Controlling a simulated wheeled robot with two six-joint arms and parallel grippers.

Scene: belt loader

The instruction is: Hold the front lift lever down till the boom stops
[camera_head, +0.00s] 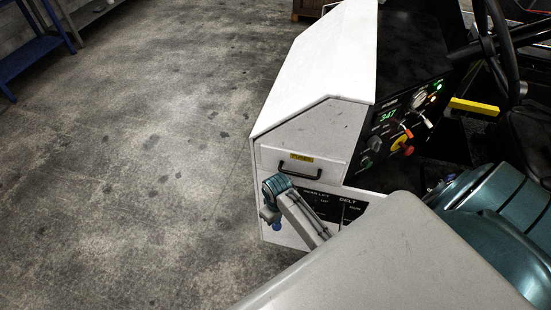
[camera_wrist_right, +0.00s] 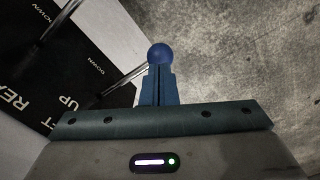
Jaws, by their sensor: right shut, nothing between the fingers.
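The front lift lever ends in a blue ball knob (camera_wrist_right: 160,54) in the right wrist view. Its thin metal rod comes out of a black panel at the left. In the head view the blue knob (camera_head: 277,226) shows low beside the cabinet's front corner. My right gripper (camera_head: 268,214) is shut and empty there, pointing down at the knob. In the wrist view its closed fingers (camera_wrist_right: 158,75) end right at the knob and seem to touch it, though a small gap cannot be ruled out. The boom and my left gripper are not in view.
A second lever rod (camera_wrist_right: 62,22) stands left of the front one. Concrete floor (camera_head: 150,150) is clear at the left.

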